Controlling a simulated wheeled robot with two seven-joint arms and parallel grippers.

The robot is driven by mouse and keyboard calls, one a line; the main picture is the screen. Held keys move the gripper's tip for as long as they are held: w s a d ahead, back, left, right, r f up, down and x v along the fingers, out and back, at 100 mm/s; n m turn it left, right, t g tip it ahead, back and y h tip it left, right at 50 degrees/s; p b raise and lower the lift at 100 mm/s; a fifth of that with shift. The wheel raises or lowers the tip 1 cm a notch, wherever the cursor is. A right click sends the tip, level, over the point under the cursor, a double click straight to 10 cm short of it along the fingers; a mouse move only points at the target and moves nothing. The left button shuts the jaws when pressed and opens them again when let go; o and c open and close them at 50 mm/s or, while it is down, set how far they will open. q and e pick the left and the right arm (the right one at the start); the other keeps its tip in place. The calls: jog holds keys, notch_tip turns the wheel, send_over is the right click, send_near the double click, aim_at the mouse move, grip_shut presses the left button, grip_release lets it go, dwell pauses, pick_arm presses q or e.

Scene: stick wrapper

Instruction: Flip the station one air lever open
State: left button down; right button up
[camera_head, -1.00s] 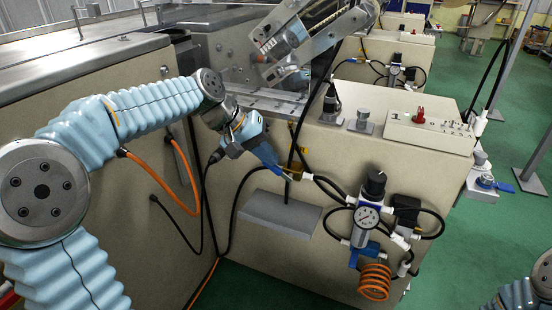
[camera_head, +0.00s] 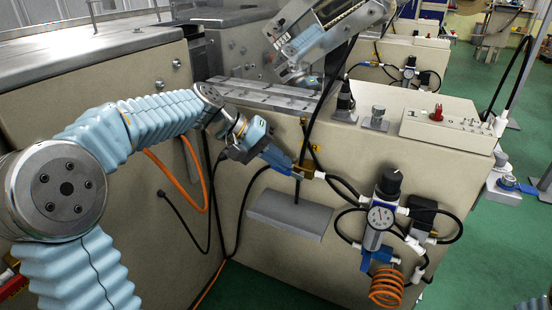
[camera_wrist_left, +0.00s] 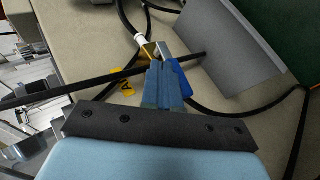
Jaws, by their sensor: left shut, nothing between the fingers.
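A small brass air valve (camera_head: 308,174) with hoses sits on the front of the beige station cabinet. It also shows in the wrist view (camera_wrist_left: 150,50), with a bright blue lever (camera_wrist_left: 182,80) beside my fingers. My left gripper (camera_head: 287,164) is shut and empty, its fingertips close to the valve. In the wrist view the light blue fingers (camera_wrist_left: 160,80) lie together along the lever's left side; I cannot tell whether they touch it. The fingers partly hide the lever's side. My right gripper is not in view.
A grey ledge (camera_head: 290,215) juts out below the valve. A gauge regulator (camera_head: 381,216) and an orange coiled hose (camera_head: 386,287) are to the right. Black hoses loop around the valve. A control box (camera_head: 447,127) stands on the cabinet top.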

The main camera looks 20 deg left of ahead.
pick_arm(q)
jog(key=s+a+r+p, duration=0.3)
jog(key=a+r, duration=0.3)
jog(key=r, duration=0.4)
jog(key=shift+s+p, duration=0.25)
jog(key=shift+p, duration=0.45)
